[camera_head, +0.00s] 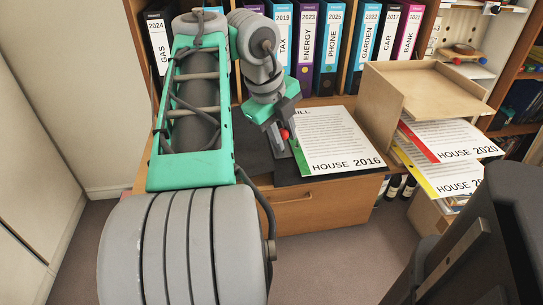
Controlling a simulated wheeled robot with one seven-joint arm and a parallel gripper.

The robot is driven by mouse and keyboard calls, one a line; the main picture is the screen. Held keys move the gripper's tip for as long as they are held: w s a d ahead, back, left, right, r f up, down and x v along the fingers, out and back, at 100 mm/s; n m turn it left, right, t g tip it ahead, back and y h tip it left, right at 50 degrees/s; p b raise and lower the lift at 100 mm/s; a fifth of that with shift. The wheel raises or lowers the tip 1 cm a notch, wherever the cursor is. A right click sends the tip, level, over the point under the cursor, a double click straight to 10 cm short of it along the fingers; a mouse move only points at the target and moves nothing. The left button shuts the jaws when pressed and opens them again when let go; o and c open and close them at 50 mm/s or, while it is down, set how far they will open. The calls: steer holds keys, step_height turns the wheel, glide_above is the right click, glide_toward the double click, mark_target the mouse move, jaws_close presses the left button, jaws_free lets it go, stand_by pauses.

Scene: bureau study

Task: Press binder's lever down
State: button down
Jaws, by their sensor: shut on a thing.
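A dark binder (301,178) lies open on the wooden desk. A white sheet (340,140) with a green edge, marked "HOUSE 2016", lies on its right part. My gripper (281,134) points down at the sheet's left edge, over the binder's mechanism. It is shut on the binder's lever, whose red tip (285,134) shows at the fingers. The rest of the lever and most of the mechanism are hidden behind my gripper and arm, so I cannot tell the lever's angle.
A row of labelled binders (304,48) stands along the back of the desk. A wooden paper tray (405,85) with "HOUSE 2020" sheets (455,139) stands to the right. A drawer (310,205) is below the desktop. A dark chair (480,245) is at the lower right.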

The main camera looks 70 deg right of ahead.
steer(key=f+b, duration=0.1)
steer(key=b, duration=0.1)
steer(key=f+h+b, duration=0.1)
steer(key=b, duration=0.2)
steer(key=shift+s+a+f+t, duration=0.1)
steer(key=shift+s+a+t, duration=0.1)
steer(key=shift+a+t, duration=0.2)
steer(key=shift+a+h+b, duration=0.1)
steer(key=shift+h+b, duration=0.3)
steer(key=shift+b, duration=0.6)
steer(key=shift+s+a+t+b, duration=0.1)
steer(key=shift+t+b, duration=0.2)
steer(key=shift+b, duration=0.1)
steer(key=shift+r, duration=0.2)
steer(key=c, duration=1.2)
jaws_free()
